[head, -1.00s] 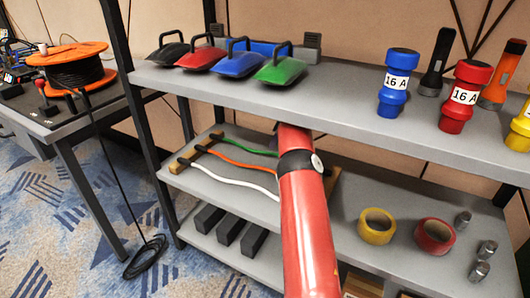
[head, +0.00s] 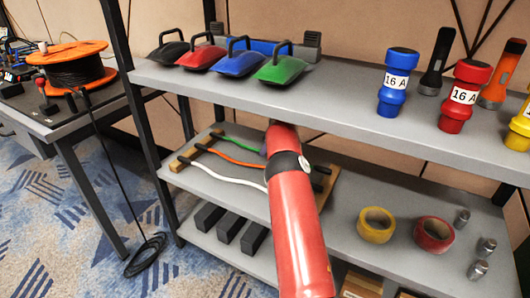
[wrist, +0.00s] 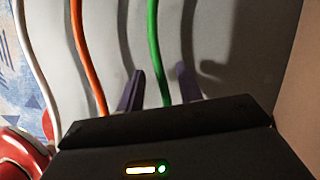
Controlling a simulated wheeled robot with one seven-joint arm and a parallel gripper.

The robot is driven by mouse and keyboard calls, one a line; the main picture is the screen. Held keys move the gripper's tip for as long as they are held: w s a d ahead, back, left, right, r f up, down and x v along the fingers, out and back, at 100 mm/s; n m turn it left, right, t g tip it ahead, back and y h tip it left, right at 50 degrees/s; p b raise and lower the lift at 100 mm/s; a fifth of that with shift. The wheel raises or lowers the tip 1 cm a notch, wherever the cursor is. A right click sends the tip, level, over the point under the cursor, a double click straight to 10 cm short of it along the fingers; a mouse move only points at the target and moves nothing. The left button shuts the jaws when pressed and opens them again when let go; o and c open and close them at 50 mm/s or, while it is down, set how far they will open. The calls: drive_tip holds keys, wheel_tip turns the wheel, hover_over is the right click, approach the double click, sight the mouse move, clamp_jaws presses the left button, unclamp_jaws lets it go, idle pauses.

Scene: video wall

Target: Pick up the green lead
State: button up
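The green lead (head: 236,144) lies on the middle shelf, the farthest back of three leads across a wooden rack (head: 180,163). My red arm hides its right part in the head view. In the wrist view the green lead (wrist: 153,45) runs down between the two dark purple fingers of my gripper (wrist: 160,88). The fingers are apart and the gripper is open. The lead passes nearer the middle of the gap, with no clear contact; I cannot tell how far below the fingertips it lies.
The orange lead (head: 230,159) and white lead (head: 225,177) lie beside the green one. The upper shelf (head: 345,95) overhangs closely, bearing coloured bags and plugs. Yellow tape (head: 376,225) and red tape (head: 434,234) lie to the right.

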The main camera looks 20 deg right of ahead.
drive_tip(key=shift+f, duration=0.2)
idle(0.3)
clamp_jaws()
